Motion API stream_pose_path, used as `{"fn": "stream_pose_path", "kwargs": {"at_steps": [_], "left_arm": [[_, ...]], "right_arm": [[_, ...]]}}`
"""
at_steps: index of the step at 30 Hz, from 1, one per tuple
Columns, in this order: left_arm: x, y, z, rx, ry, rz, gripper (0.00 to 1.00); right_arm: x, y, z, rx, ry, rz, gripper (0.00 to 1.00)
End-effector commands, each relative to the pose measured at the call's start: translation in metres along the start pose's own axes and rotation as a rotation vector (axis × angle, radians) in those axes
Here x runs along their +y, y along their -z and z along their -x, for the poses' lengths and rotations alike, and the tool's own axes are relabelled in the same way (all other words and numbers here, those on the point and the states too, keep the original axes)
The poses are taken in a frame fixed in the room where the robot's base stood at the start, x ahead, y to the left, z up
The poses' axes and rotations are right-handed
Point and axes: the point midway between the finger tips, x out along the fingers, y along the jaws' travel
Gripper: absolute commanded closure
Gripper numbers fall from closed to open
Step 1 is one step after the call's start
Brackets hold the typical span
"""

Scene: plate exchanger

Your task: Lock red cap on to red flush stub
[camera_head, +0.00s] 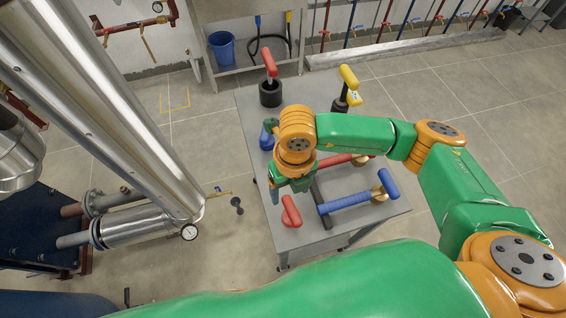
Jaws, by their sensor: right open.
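A short red-handled piece (291,212) lies near the front left edge of the grey table. A second red handle (269,62) stands upright on a black cylindrical cap (271,93) at the table's back left. I cannot tell which is the red cap. My right gripper (277,192) points down over the table's left side, just behind the front red piece. It is open, and I see nothing held in it. Its fingers are partly hidden by its own wrist. I cannot make out the red flush stub. My left gripper is not in view.
A yellow-handled tool (348,80) stands at the table's back right. A blue-handled tool (350,202) and a red bar (342,160) lie on the grey table (305,238).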

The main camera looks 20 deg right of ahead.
Motion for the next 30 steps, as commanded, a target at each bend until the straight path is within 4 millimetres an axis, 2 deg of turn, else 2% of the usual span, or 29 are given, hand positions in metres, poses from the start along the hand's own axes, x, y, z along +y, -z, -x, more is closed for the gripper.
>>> {"fn": "stream_pose_path", "kwargs": {"at_steps": [4, 8, 14, 18, 21, 30], "left_arm": [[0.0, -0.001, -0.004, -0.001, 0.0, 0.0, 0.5], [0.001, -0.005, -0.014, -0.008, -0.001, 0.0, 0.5], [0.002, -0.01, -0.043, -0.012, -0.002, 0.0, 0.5], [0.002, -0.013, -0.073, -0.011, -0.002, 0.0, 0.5], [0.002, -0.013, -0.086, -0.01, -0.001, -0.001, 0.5], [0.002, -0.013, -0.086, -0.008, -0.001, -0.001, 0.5]], "right_arm": [[-0.008, -0.002, -0.004, -0.005, 0.033, -0.01, 0.25], [-0.007, -0.001, -0.018, -0.003, 0.03, -0.009, 0.25], [-0.008, -0.001, -0.057, -0.002, 0.027, -0.007, 0.25], [-0.008, -0.002, -0.088, -0.003, 0.026, -0.006, 0.25], [-0.008, -0.002, -0.1, -0.004, 0.026, -0.006, 0.25], [-0.008, -0.002, -0.1, -0.004, 0.025, -0.006, 0.25]]}}
